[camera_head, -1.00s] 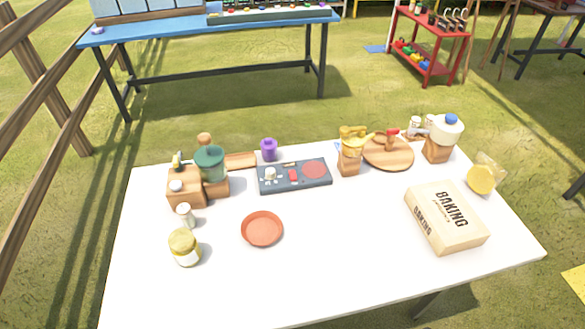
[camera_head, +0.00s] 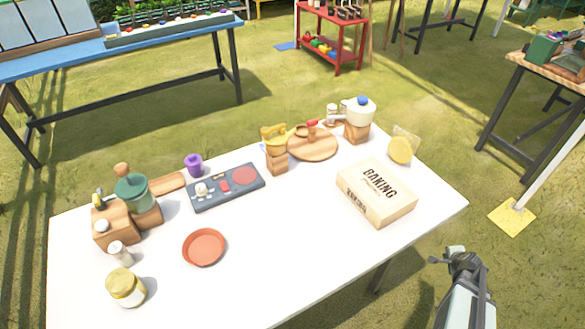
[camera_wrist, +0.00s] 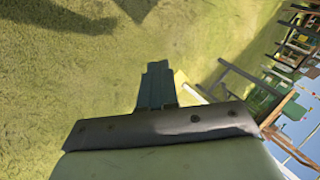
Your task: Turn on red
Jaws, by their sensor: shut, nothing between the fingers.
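A dark grey panel (camera_head: 227,187) lies on the white table, left of the table's middle. On it are a round red disc (camera_head: 244,176) at the right, a small red switch (camera_head: 224,186) in the middle and a whitish knob (camera_head: 201,189) at the left. I cannot tell the switch's position. My gripper (camera_wrist: 157,85) is shut and empty in the wrist view, with grass behind it. In the head view my arm shows at the lower right, off the table's right edge and well away from the panel. The wrist view does not show the panel.
A yellow mixer (camera_head: 275,150) stands right of the panel and a purple cup (camera_head: 194,164) behind it. A baking box (camera_head: 376,192) sits at the table's right. A red dish (camera_head: 204,247) lies in front. The table's front middle is clear.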

